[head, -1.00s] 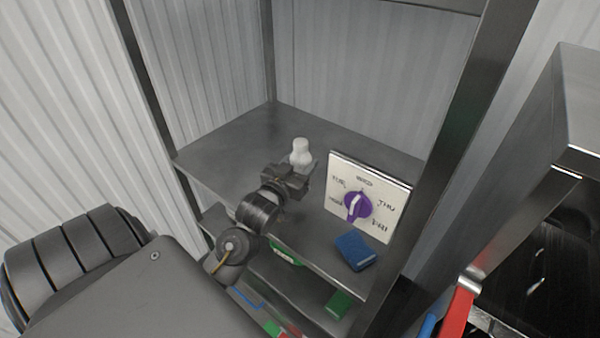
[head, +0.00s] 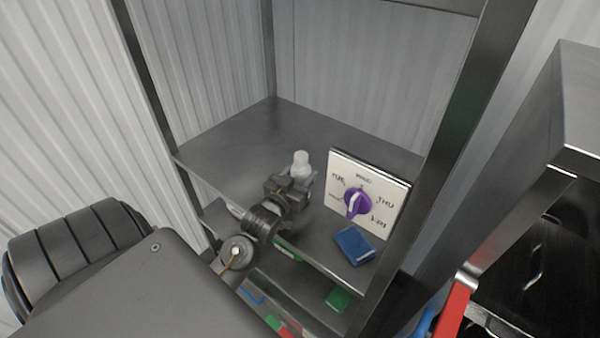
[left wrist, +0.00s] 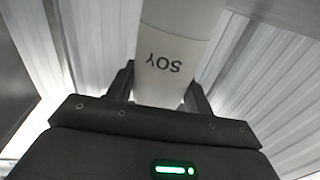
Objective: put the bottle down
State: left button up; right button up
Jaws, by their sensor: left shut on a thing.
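A white bottle (head: 301,163) stands upright at the metal shelf (head: 235,140), left of the dial board. My left gripper (head: 298,182) is shut on it, and its jaws hide the bottle's lower part in the head view. In the left wrist view the bottle (left wrist: 178,60) is labelled SOY and sits between the two fingers (left wrist: 160,90). Whether its base touches the shelf is hidden. My right gripper is not in view.
A white board with a purple dial (head: 357,202) stands right of the bottle. A blue block (head: 354,245) lies in front of it. The shelf's back and left are clear. Dark posts (head: 440,150) frame the shelf. Green and red items lie on a lower level.

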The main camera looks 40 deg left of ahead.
pick_arm(q)
jog(key=shift+f, duration=0.35)
jog(key=o, duration=1.2)
jog(key=shift+r, duration=0.6)
jog(key=shift+s+d+b, duration=0.4)
jog(key=shift+s+b, duration=0.2)
jog(key=shift+s, duration=1.4)
jog(key=shift+s+d+b, duration=0.35)
jog(key=shift+s+b, duration=0.2)
jog(key=shift+s, duration=1.4)
jog(key=shift+s+d+b, duration=0.4)
jog(key=shift+s+b, duration=0.2)
jog(key=shift+s, duration=1.4)
